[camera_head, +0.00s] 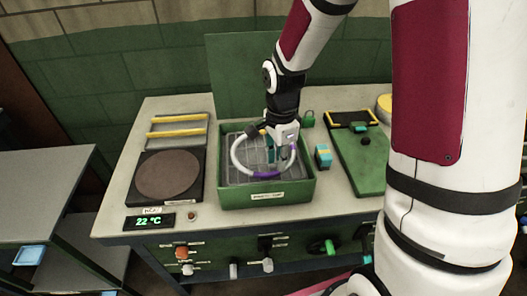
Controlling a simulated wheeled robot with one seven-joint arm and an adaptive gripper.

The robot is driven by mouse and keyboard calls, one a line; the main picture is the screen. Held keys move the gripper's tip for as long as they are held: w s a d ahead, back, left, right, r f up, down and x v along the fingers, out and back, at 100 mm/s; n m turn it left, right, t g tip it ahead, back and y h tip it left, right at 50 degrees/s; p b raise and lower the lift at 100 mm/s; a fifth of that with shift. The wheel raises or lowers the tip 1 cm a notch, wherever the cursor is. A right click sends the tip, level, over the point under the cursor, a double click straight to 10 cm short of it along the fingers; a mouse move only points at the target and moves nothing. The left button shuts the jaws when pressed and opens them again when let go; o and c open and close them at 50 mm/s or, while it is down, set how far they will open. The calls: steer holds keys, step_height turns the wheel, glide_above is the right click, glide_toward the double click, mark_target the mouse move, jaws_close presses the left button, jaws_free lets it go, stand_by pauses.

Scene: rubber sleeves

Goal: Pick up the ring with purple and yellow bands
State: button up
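A white ring (238,161) with purple bands and a small yellow patch near its far side is at the green box (266,195). Its near edge, with a wide purple band, shows just inside the box's front wall. My gripper (279,155) points down into the box, over the right part of the ring. The gripper and a dark part at the ring's far side hide some of the ring. The fingers are small and blurred here, so I cannot tell whether they are apart or touch the ring.
The box has a raised green lid behind it and a grey grid inside. A round brown plate (168,174) and a 22 °C display (150,221) are at the left.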

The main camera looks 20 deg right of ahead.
mark_target(277, 172)
steer(key=shift+w+a+f, duration=0.1)
steer(key=shift+f, duration=2)
jaws_close()
steer(key=shift+r, duration=0.1)
